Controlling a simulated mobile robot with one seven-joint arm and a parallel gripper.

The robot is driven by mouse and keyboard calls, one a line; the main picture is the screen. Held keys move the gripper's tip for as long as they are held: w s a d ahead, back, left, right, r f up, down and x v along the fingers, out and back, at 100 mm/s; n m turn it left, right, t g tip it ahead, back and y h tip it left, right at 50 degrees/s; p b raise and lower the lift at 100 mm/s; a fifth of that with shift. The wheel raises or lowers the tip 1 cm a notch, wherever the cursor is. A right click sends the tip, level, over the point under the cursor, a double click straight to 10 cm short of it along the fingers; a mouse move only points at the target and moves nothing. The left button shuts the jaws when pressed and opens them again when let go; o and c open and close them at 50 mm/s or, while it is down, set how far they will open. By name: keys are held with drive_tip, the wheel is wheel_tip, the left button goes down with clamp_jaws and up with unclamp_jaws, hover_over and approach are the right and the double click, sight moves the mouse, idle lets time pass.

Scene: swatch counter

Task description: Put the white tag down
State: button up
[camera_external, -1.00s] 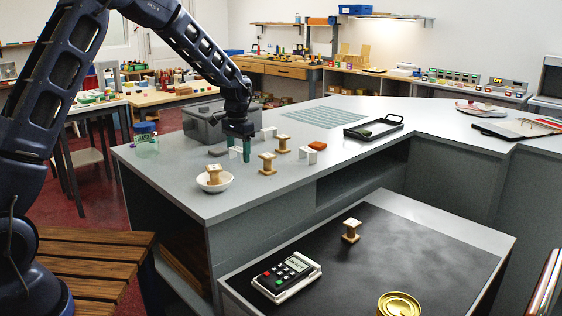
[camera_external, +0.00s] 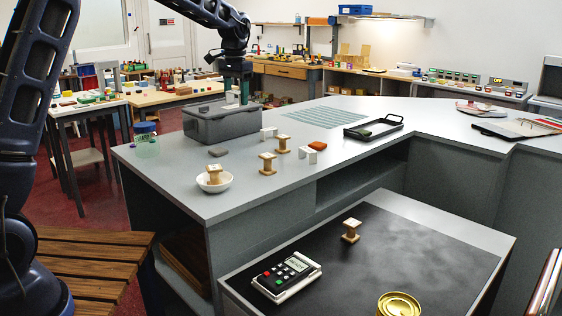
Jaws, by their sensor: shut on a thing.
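My gripper (camera_external: 236,95) is raised over the grey bin (camera_external: 205,128) at the back left of the counter, with its green fingers pointing down. It is shut on a small pale thing between the fingertips, which I take to be the white tag (camera_external: 235,98). Its shape is mostly hidden by the fingers. The fingertips are above the bin's right part; I cannot tell whether the held thing is inside the rim.
Two white bridge-shaped pieces (camera_external: 313,147), wooden spools (camera_external: 267,162), an orange block (camera_external: 317,146) and a white bowl (camera_external: 226,186) holding a spool stand on the counter (camera_external: 240,205). A lidded jar (camera_external: 147,146) stands left. A black tray (camera_external: 373,128) lies further right.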

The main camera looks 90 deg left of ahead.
drive_tip(key=w+d+f+m, duration=0.2)
drive_tip(key=w+d+f, duration=0.2)
drive_tip(key=w+d, duration=0.5)
drive_tip(key=m, duration=0.8)
hover_over(332, 307)
wheel_tip(332, 307, down, 13)
wheel_tip(332, 307, down, 20)
drive_tip(key=shift+r, duration=0.25)
drive_tip(key=shift+f, duration=0.15)
drive_tip(key=o, duration=0.9)
drive_tip(key=shift+o, duration=0.2)
